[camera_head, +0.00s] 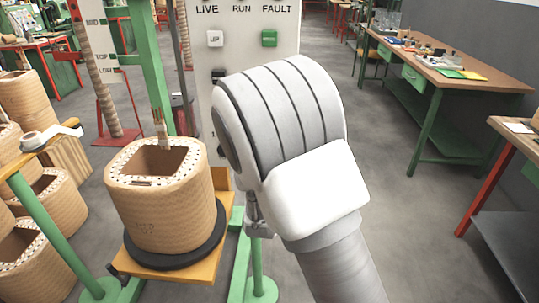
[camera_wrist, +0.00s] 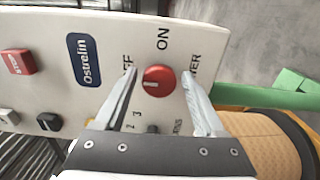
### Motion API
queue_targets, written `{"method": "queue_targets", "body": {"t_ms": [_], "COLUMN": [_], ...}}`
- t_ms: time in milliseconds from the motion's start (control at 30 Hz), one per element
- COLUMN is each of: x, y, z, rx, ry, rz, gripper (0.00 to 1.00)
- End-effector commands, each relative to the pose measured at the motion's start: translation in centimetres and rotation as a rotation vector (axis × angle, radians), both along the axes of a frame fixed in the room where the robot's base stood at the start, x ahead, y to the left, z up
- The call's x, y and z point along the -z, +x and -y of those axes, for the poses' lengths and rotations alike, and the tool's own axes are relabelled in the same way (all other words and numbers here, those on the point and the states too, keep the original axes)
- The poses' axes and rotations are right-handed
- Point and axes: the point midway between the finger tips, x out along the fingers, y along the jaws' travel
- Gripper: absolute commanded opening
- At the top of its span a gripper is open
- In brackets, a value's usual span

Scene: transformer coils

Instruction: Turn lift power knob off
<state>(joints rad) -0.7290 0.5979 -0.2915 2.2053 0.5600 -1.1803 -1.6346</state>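The red power knob (camera_wrist: 159,81) sits on the pale control panel (camera_wrist: 205,40) in the wrist view. A pale mark shows on the left of its face. ON is printed above it; the OFF and POWER labels are partly covered by the fingers. My gripper (camera_wrist: 159,74) is open, with one finger on each side of the knob and gaps showing between. Whether the tips reach the panel cannot be told. In the head view the panel (camera_head: 250,60) stands upright, my arm hides the knob, and only a bit of my gripper (camera_head: 260,222) shows.
A red STOP button (camera_wrist: 17,62) and a black knob (camera_wrist: 48,121) are on the same panel. A wound coil (camera_head: 160,205) stands on an orange platform just left of my arm. Workbenches (camera_head: 450,70) line the right, with open floor between.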

Motion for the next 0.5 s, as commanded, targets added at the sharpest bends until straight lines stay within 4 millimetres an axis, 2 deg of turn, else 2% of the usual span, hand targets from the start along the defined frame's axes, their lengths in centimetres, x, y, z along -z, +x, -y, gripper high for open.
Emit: {"method": "queue_targets", "body": {"t_ms": [333, 500], "x": [-0.1, -0.1], "y": [-0.1, -1.5], "z": [-0.1, -0.2], "rx": [-0.001, -0.002], "ry": [0.002, 0.003], "rz": [0.001, 0.0], "gripper": [0.82, 0.82]}}
